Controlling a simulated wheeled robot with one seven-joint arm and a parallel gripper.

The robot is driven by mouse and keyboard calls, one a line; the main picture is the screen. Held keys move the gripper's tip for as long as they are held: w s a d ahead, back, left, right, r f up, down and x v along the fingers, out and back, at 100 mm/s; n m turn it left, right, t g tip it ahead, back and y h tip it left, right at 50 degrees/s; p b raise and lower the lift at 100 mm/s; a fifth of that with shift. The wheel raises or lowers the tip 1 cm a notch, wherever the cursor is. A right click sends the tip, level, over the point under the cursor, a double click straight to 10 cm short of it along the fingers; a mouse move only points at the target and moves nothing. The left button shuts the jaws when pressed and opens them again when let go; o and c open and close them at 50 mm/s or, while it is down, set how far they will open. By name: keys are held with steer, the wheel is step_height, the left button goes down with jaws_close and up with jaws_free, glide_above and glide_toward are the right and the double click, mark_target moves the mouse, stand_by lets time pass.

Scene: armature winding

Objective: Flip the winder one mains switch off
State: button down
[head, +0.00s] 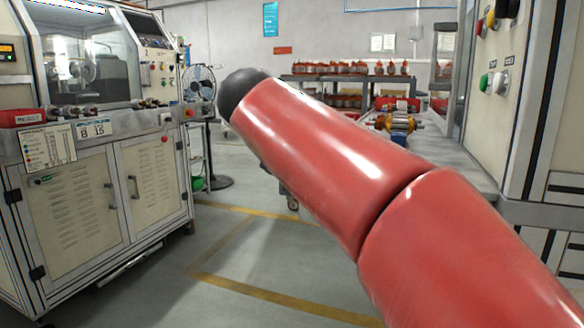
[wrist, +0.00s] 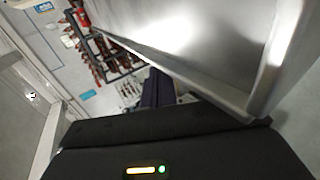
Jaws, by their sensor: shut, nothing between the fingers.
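My gripper (wrist: 157,88) shows in the wrist view as dark fingers beyond a black housing with a yellow and a green light. The fingers look shut and empty, beside a large grey metal panel (wrist: 200,45). In the head view my red arm hides the middle and the gripper is not seen. A cabinet (head: 520,110) at the right edge carries a black knob (head: 508,7), cut off by the top of the picture, with red and yellow parts near it. I cannot tell which control is winder one's mains switch.
A cream machine (head: 85,195) with a glazed enclosure stands at the left. A fan (head: 200,85) stands behind it. A shelf (head: 345,78) with several copper-coloured parts is at the back. A wound armature (head: 400,122) sits on a bench. Floor at lower centre is clear.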

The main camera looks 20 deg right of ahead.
steer(key=shift+r+p, duration=0.85)
steer(key=shift+r, duration=0.25)
step_height(320, 180, up, 13)
steer(key=p, duration=0.1)
steer(key=shift+r, duration=0.2)
stand_by(0.5)
